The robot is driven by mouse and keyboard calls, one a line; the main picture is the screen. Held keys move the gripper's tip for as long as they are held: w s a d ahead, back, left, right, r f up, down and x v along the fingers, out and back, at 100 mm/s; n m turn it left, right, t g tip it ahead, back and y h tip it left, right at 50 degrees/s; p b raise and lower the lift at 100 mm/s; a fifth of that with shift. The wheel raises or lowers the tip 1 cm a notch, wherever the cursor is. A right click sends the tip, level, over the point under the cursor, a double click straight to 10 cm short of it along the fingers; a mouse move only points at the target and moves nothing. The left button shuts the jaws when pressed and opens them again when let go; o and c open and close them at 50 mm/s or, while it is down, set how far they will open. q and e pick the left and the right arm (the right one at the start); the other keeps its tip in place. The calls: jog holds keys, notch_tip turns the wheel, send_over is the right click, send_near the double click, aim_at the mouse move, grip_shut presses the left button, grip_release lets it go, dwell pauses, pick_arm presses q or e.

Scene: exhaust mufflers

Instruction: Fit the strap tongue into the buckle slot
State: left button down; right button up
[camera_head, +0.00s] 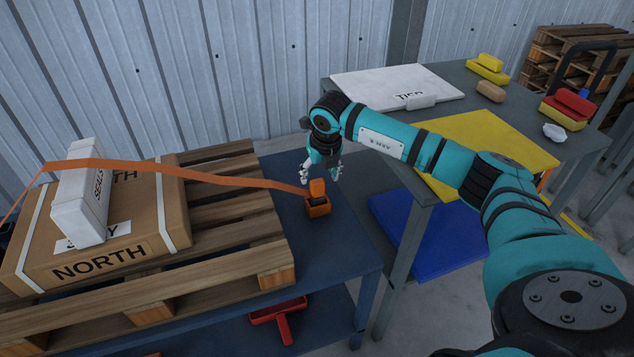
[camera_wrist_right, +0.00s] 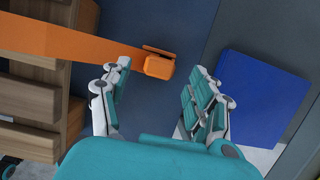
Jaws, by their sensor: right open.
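An orange strap (camera_head: 200,174) runs from the left over a carton and reaches an orange buckle (camera_head: 318,209) on the blue bench. The buckle is boxy, with a dark opening on top. An upright orange piece (camera_head: 317,187) stands at the opening; I cannot tell whether it is the tongue or how deep it sits. My right gripper (camera_head: 322,172) is open just above and behind the buckle. In the right wrist view the strap (camera_wrist_right: 70,42) comes in from the left, and the buckle (camera_wrist_right: 160,68) lies between the spread fingers, with nothing gripped. My left gripper is not in view.
A carton (camera_head: 105,255) marked NORTH lies on a wooden pallet (camera_head: 235,230) left of the buckle, with a white block (camera_head: 82,190) under the strap. A grey table (camera_head: 470,85) with a yellow sheet (camera_head: 490,140) stands right. A blue panel (camera_head: 445,240) lies lower.

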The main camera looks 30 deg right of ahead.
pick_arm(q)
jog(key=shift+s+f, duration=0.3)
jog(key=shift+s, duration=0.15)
pick_arm(e)
jog(key=v, duration=0.4)
jog(key=shift+r, duration=0.1)
